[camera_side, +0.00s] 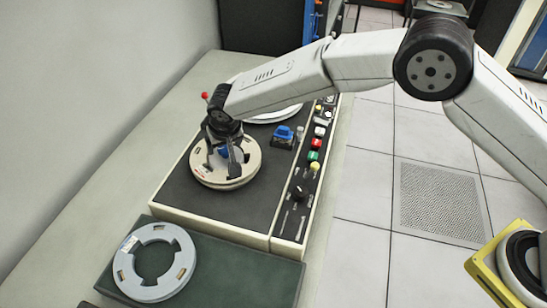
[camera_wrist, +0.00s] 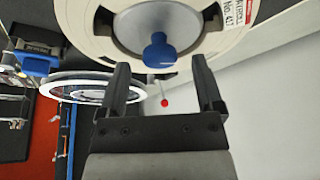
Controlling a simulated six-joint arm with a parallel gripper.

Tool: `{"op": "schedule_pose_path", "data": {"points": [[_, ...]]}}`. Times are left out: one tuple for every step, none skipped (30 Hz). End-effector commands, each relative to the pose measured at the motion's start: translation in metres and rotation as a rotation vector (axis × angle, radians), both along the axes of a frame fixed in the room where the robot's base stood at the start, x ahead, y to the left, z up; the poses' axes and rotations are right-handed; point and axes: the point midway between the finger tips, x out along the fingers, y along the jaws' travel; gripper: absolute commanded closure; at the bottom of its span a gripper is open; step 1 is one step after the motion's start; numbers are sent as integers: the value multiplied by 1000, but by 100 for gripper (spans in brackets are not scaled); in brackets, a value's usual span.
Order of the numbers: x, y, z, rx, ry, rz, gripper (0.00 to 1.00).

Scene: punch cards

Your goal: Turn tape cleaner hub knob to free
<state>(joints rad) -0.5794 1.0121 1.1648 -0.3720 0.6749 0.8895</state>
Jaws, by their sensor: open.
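The tape cleaner (camera_side: 225,205) is a dark-topped machine with pale sides on the bench. A cream reel (camera_side: 208,177) lies flat on its near hub. The blue hub knob (camera_wrist: 159,52) stands at the middle of a silver hub in the wrist view. In the side view the knob is mostly hidden behind my fingers. My gripper (camera_side: 231,160) points down over the reel's centre. In the wrist view my gripper (camera_wrist: 160,80) is open, with one finger on each side of the knob. I see no clear contact between fingers and knob.
A second white reel (camera_side: 275,114) lies behind my arm. A blue-topped block (camera_side: 283,136) and a strip of coloured buttons (camera_side: 314,155) are to the right. A red-tipped lever (camera_side: 205,96) stands beyond my gripper. A loose grey reel (camera_side: 122,268) lies on a dark green surface in front.

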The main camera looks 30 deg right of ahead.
Motion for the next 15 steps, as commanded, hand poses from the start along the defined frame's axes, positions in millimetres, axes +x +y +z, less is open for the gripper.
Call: {"op": "schedule_pose_path", "data": {"points": [[1,0,-3,0,0,0,15],[2,0,-5,0,0,0,15],[3,-1,-7,-1,0,0,15],[3,-1,-8,-1,0,0,15],[3,-1,-8,0,0,0,15],[4,-1,-9,0,0,0,15],[4,-1,-9,0,0,0,15],[4,-1,-9,0,-1,0,15],[4,-1,-10,0,-1,0,15],[4,-1,-10,0,-1,0,15],[4,-1,-10,0,-1,0,15],[4,-1,-10,0,-1,0,15],[4,-1,-9,0,-1,0,15],[4,-1,-9,0,-1,0,15],[4,-1,-9,0,-1,0,19]]}}
